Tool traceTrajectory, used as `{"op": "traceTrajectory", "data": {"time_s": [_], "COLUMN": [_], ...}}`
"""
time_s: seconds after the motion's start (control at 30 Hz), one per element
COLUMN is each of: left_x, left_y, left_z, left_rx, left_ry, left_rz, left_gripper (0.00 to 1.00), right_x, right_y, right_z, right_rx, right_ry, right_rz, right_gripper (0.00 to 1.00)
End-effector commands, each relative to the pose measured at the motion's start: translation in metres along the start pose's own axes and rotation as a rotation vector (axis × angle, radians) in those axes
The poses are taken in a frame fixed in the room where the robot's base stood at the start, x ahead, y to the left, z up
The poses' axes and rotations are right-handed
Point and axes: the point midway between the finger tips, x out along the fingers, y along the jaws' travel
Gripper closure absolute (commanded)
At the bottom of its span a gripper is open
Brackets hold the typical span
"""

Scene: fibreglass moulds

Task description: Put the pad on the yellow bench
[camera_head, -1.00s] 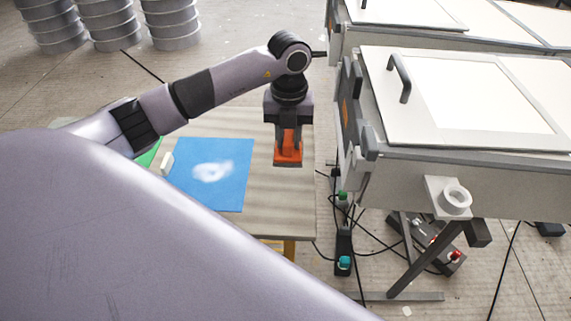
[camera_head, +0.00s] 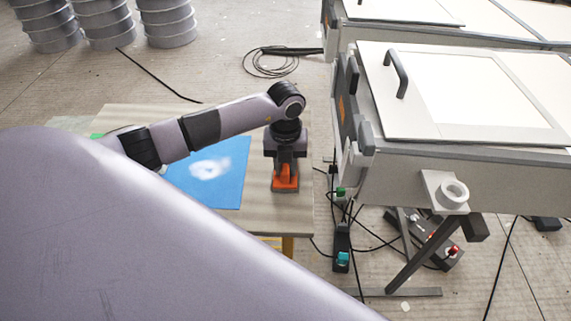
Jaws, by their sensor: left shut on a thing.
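My left gripper (camera_head: 285,168) points down over the right part of the bench top (camera_head: 236,219), its jaws shut on an orange-red block with a dark upper part, which I take to be the pad (camera_head: 285,184). The pad is upright and very low over the bare wood, right of a blue sheet (camera_head: 228,182). I cannot tell whether it touches the top. The bench has a pale wooden top and a yellow leg (camera_head: 288,245). My arm hides part of the bench and the sheet. My right gripper is out of view.
A grey-white case with a handled lid (camera_head: 465,90) stands close right of the bench. Cables and a power strip (camera_head: 342,247) lie on the floor between. Grey drums (camera_head: 104,22) stand at back left. A white patch (camera_head: 210,168) lies on the blue sheet.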

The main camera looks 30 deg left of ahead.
Motion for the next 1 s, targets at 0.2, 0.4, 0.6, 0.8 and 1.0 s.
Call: {"op": "traceTrajectory", "data": {"time_s": [0.2,0.4,0.6,0.8,1.0], "left_x": [0.002,0.002,-0.006,-0.045,-0.087], "left_y": [0.000,0.000,0.000,-0.001,0.000], "left_z": [0.000,0.000,0.001,0.002,0.001], "left_rx": [-0.001,-0.001,0.000,0.001,0.000], "left_ry": [0.000,0.000,-0.002,-0.006,-0.005], "left_rz": [0.000,0.000,-0.001,-0.004,-0.003], "left_gripper": [0.47,0.47,0.47,0.47,0.47], "right_x": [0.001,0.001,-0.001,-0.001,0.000], "right_y": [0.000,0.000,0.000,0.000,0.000], "right_z": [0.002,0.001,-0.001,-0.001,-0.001], "right_rx": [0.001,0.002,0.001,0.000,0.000], "right_ry": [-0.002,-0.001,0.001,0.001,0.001], "right_rz": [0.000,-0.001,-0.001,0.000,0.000], "right_gripper": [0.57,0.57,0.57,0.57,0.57]}}
